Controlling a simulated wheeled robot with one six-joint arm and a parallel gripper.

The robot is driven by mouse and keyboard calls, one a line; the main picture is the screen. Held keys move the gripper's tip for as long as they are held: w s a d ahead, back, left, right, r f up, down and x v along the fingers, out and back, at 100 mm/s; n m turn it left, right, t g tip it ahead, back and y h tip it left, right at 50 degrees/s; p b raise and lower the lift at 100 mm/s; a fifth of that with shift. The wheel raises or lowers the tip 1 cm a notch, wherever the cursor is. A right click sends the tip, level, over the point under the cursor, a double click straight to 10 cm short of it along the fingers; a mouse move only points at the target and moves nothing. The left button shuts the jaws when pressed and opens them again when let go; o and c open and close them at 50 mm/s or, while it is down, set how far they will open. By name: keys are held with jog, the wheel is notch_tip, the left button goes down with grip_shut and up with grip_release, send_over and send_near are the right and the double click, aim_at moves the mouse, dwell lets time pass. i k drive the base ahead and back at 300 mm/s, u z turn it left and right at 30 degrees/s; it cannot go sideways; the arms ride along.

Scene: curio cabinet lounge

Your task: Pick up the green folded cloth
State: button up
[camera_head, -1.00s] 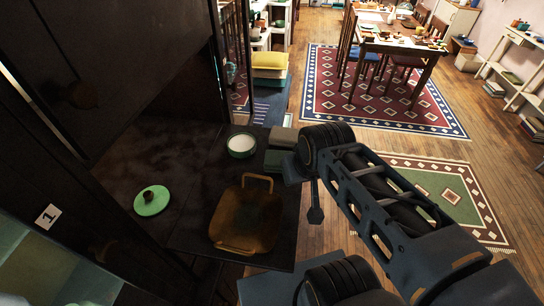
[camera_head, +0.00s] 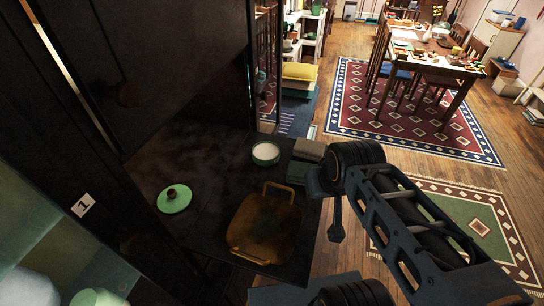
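A grey-green folded cloth or pad (camera_head: 309,150) lies at the far right edge of the dark cabinet shelf (camera_head: 215,225). A darker green piece (camera_head: 298,172) shows just in front of it. I cannot tell for sure which one is the green folded cloth, or whether they are one stack. My arm crosses the right side of the view and its links stand close to the right of these pieces, partly covering them. My gripper's fingers do not show.
A brown two-handled tray (camera_head: 265,232), a white-and-green bowl (camera_head: 265,153) and a green lid (camera_head: 174,198) with a dark knob sit on the shelf. The dark cabinet door (camera_head: 140,70) stands at left. Rugs and a dining table (camera_head: 425,68) are beyond.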

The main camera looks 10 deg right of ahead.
aim_at(297, 171)
jog(key=u, duration=3)
jog(key=k, duration=1.1)
jog(key=z, duration=1.1)
jog(key=i, duration=0.5)
jog(key=z, duration=0.05)
